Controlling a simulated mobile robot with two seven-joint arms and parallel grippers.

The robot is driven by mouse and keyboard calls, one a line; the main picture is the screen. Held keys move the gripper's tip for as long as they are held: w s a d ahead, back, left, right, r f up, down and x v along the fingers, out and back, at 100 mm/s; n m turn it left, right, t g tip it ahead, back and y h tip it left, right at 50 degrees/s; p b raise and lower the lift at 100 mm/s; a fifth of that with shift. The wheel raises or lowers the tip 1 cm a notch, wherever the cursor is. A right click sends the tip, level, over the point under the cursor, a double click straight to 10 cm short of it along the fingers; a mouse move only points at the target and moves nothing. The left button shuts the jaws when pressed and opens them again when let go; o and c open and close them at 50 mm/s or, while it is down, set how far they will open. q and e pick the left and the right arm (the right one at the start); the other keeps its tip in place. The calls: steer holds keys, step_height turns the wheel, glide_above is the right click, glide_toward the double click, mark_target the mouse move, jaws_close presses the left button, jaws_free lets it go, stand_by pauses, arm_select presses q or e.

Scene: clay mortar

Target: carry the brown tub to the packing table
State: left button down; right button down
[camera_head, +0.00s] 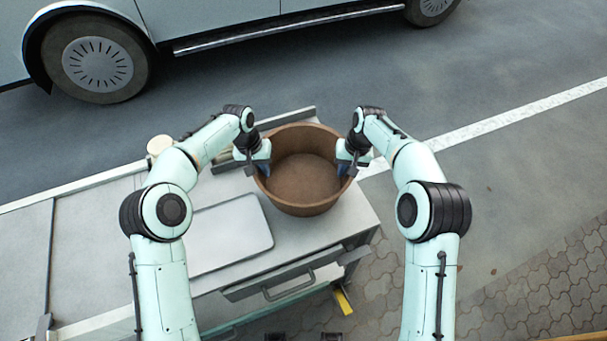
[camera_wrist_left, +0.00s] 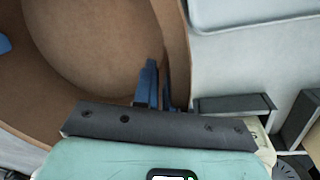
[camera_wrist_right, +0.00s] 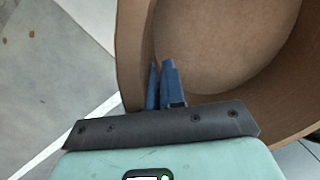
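The brown tub (camera_head: 303,172) is a wide, round, empty bowl-like tub, upright over the right end of a grey workbench (camera_head: 350,228). I cannot tell whether its base touches the top. My left gripper (camera_head: 262,168) is at the tub's left side, its blue fingers (camera_wrist_left: 157,88) close together on the tub's wall (camera_wrist_left: 177,45). My right gripper (camera_head: 346,167) is at the opposite side, its blue fingers (camera_wrist_right: 163,86) close together on the wall (camera_wrist_right: 133,50). I cannot tell which surface is the packing table.
A flat pale panel (camera_head: 228,235) lies on the bench left of the tub. A small round cream object (camera_head: 159,146) stands at the back left. A drawer with a handle (camera_head: 288,284) is at the bench front. A parked vehicle (camera_head: 225,22) stands behind. Open paving (camera_head: 530,190) lies to the right.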

arm_select(q)
steer(key=shift+r, duration=0.2)
arm_select(e)
steer(key=shift+r, duration=0.2)
